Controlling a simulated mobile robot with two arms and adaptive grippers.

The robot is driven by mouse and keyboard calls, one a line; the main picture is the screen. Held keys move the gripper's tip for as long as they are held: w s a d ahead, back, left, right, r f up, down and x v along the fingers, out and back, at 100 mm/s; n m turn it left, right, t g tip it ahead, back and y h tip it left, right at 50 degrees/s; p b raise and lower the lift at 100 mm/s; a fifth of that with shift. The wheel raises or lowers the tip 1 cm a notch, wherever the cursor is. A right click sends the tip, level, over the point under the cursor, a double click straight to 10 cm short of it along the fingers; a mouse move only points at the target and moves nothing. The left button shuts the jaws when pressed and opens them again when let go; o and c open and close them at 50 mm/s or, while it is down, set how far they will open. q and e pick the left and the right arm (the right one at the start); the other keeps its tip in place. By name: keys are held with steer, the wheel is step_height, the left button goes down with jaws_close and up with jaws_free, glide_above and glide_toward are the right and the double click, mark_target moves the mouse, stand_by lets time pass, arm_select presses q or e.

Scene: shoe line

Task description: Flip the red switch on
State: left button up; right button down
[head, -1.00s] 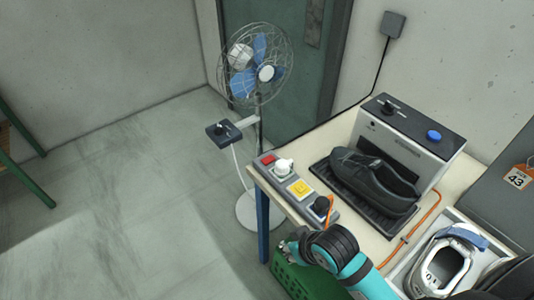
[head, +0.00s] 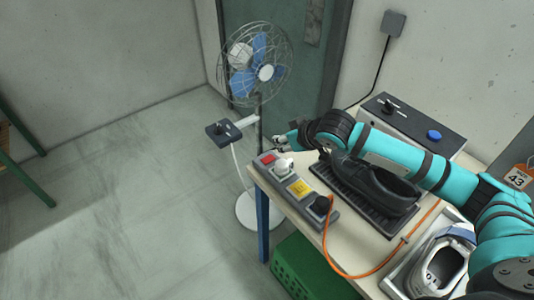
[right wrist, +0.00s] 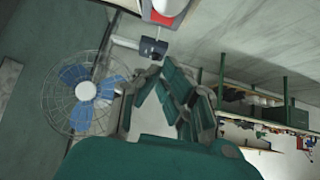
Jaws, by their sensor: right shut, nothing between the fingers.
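The red switch (head: 267,158) is at the far left end of a grey strip (head: 292,193) on the table's left edge. A white round plug or knob (head: 283,167) stands right beside it. In the right wrist view the red switch (right wrist: 156,18) is at the top edge, partly cut off. My right gripper (head: 278,141) is shut and empty, a little beyond the switch and seemingly apart from it. Whether the switch is on or off I cannot tell. My left gripper is out of view.
The strip also carries a yellow part (head: 299,187) and a black plug (head: 321,205) with an orange cord. A fan (head: 254,67) stands beyond the table.

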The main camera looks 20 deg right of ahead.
steer(key=shift+w, duration=0.15)
steer(key=p, duration=0.2)
glide_above(267, 161)
steer(key=f, duration=0.6)
steer(key=shift+s+f, duration=0.1)
steer(key=shift+s, duration=0.15)
steer(key=f, duration=0.3)
steer(key=shift+w+f+p, duration=0.25)
steer(key=shift+p, duration=0.1)
steer(key=shift+f, duration=0.65)
steer(key=shift+s+a+f, duration=0.1)
steer(key=shift+a+f, duration=0.1)
steer(key=shift+f, duration=0.15)
steer(key=shift+d+r, duration=0.1)
steer(key=shift+d, duration=0.05)
